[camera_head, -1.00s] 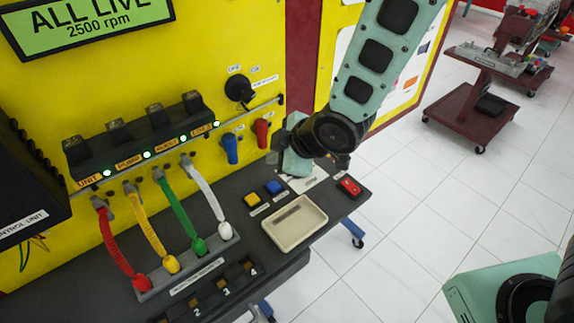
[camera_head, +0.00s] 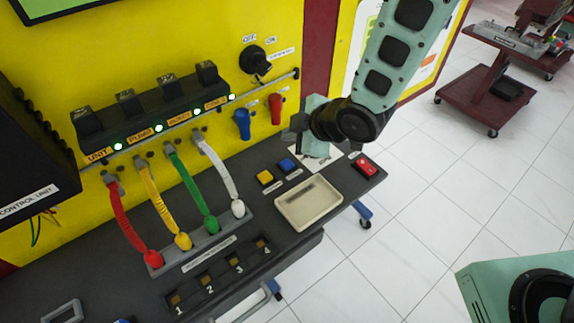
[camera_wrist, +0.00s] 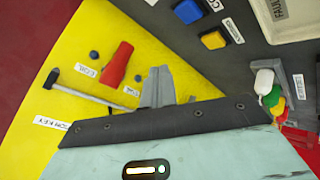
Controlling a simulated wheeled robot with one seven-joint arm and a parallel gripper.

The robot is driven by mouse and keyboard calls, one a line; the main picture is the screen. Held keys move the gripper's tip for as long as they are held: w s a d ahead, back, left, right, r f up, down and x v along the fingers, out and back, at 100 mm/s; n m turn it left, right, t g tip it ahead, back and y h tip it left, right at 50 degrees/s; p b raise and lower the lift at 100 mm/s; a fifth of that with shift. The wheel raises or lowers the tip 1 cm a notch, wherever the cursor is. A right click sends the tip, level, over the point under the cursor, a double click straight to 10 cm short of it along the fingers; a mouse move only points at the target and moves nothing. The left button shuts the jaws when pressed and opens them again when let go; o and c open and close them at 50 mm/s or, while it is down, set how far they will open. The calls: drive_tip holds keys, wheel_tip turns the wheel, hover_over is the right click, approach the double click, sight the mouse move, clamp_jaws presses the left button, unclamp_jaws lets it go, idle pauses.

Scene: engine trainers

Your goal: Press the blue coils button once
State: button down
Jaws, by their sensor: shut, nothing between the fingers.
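The blue coils button (camera_head: 287,166) is a small square button on the dark bench shelf, right of a yellow button (camera_head: 265,177). In the wrist view, the blue button (camera_wrist: 188,11) shows at the top edge, with its label partly cut off. My gripper (camera_head: 296,126) is above and behind the buttons, near the yellow panel and apart from the blue button. In the wrist view, its grey fingers (camera_wrist: 157,87) are shut, with nothing held.
A beige tray (camera_head: 333,208) lies in front of the buttons, and a red button (camera_head: 364,166) is to the right. A blue lever (camera_head: 242,124) and red lever (camera_head: 276,108) project from the panel. Coloured cables (camera_head: 183,190) stand left.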

sight(291, 165)
drive_tip(key=shift+f+b, duration=2.2)
drive_tip(key=shift+f, duration=1)
drive_tip(key=shift+f, duration=0.1)
drive_tip(key=shift+f+b, duration=0.3)
drive_tip(key=shift+b, duration=0.2)
drive_tip(key=shift+f+b, duration=0.45)
drive_tip(key=shift+r, duration=0.15)
drive_tip(key=shift+r+p, duration=0.55)
drive_tip(key=shift+r, duration=0.15)
drive_tip(key=shift+r, duration=0.1)
wheel_tip(291, 165, up, 5)
drive_tip(key=p, duration=0.3)
